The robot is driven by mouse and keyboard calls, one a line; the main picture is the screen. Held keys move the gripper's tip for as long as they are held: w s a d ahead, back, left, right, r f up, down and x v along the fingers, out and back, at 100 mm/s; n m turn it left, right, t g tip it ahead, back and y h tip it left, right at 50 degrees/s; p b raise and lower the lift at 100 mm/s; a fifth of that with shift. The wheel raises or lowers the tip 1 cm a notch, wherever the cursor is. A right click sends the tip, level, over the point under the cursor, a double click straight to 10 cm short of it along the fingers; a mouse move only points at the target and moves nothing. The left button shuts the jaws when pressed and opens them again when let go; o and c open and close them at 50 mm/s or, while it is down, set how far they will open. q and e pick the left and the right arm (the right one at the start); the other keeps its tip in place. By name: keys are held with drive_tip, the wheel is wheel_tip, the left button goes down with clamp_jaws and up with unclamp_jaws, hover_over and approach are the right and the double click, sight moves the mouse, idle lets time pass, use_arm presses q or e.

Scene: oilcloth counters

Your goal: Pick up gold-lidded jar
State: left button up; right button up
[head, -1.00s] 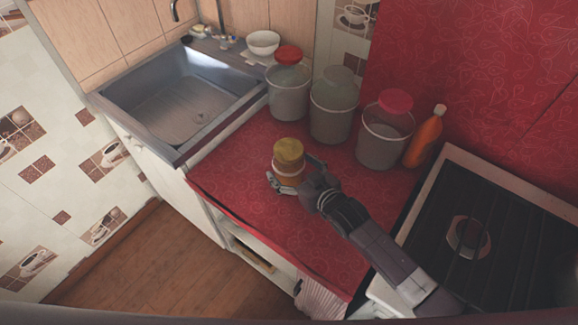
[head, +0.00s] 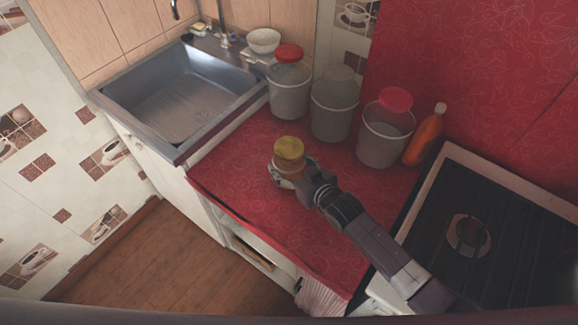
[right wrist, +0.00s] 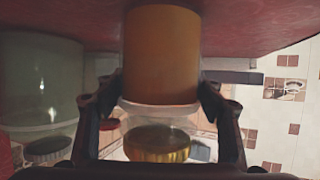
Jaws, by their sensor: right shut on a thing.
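The gold-lidded jar (head: 289,157) stands upright on the red counter cloth (head: 287,230) in the head view. It has an orange-brown body and a gold lid. My right gripper (head: 285,174) comes in from the lower right and is shut on the jar's body, below the lid. In the right wrist view the jar (right wrist: 162,60) shows upside down between the two fingers (right wrist: 160,98), with its gold lid (right wrist: 156,143) at the bottom. Its base appears at or very near the cloth; I cannot tell if there is a gap. My left gripper is not in view.
Several large clear containers, one with a red lid (head: 289,53), stand along the wall behind the jar. An orange bottle (head: 424,136) stands beside them. A stove (head: 490,225) is at the right and a sink (head: 180,100) at the left. The cloth's front part is clear.

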drive_tip(key=shift+c, duration=1.1)
drive_tip(key=shift+w+r, duration=0.15)
drive_tip(key=shift+r, duration=0.05)
drive_tip(key=shift+c, duration=0.6)
drive_tip(key=shift+r, duration=0.25)
wheel_tip(320, 180, up, 34)
drive_tip(key=p, duration=1.3)
drive_tip(key=shift+f, duration=0.25)
